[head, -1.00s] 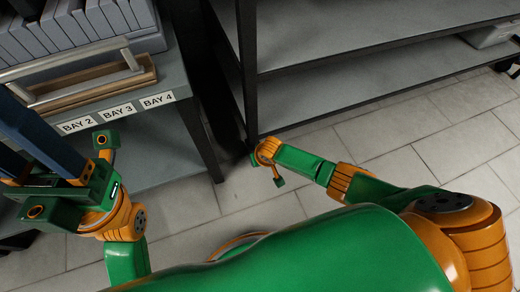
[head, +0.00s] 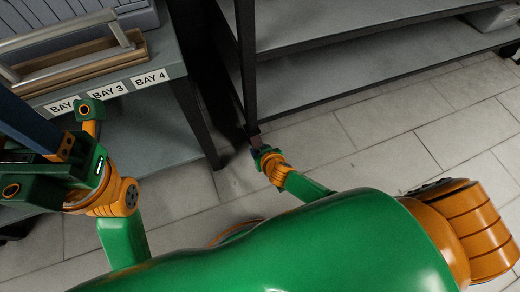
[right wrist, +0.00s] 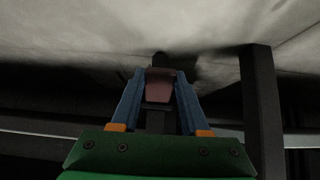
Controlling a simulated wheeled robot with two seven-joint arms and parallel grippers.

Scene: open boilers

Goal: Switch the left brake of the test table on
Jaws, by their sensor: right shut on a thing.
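The table with a dark metal frame (head: 249,75) and grey shelves stands at the upper right; I take it as the test table. In the right wrist view, a small reddish-brown tab, seemingly its left brake (right wrist: 160,88), sits between the blue fingers of my right gripper (right wrist: 160,92). The gripper is shut on it. In the head view, my right gripper (head: 258,150) is low at the foot of the table's left post. My left gripper (head: 28,122) is at the left edge, partly cut off, in front of the bay bench; its fingertips are not clear.
A grey bench (head: 165,62) labelled BAY 3 and BAY 4 stands at the left, with a wooden tray with a metal handle (head: 75,66) on it. A narrow dark gap separates bench and table. The tiled floor (head: 390,135) at the right is clear.

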